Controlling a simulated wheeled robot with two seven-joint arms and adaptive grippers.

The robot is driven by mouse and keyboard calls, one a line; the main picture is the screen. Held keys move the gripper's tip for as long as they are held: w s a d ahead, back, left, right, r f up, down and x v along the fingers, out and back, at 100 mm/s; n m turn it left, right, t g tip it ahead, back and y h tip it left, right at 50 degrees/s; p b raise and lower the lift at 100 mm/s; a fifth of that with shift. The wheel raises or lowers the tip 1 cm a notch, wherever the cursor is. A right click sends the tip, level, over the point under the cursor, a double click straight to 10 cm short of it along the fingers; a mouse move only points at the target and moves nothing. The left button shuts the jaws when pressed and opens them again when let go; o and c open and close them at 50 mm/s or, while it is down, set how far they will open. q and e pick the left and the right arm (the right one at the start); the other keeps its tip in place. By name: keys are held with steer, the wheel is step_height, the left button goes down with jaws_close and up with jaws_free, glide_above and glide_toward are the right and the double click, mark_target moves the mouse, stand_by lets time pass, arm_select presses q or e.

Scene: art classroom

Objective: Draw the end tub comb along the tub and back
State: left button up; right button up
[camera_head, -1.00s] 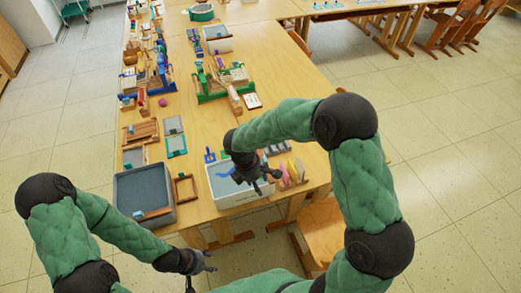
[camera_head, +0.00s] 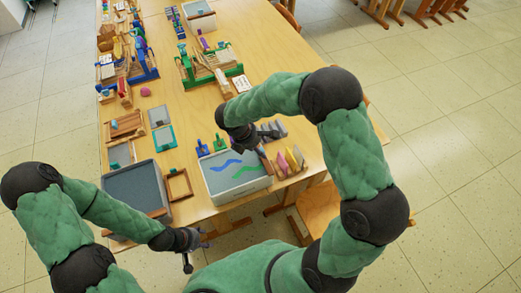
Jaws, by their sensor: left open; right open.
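A dark grey tub (camera_head: 133,188) stands at the near left end of the table. A brown wooden strip, which looks like the comb (camera_head: 157,212), shows at its near right corner; part of its length seems hidden by my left arm, and no teeth can be made out. My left gripper (camera_head: 197,250) is open and empty, off the table's near edge, to the right of and apart from the strip. My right gripper (camera_head: 243,149) is open above the far edge of a white tub (camera_head: 240,193); its fingers are mostly hidden by its wrist.
The white tub holds blue and green wavy streaks. Pink and yellow items (camera_head: 289,160) stand right of the white tub. A green-framed rack (camera_head: 205,70) and other craft tools crowd the table beyond.

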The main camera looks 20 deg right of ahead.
steer(key=shift+x, duration=1.2)
jaws_close()
steer(key=shift+a, duration=0.1)
steer(key=a+p, duration=0.1)
steer(key=a, duration=2)
steer(key=shift+w+a+r+p, duration=0.15)
steer(key=shift+a+p, duration=0.15)
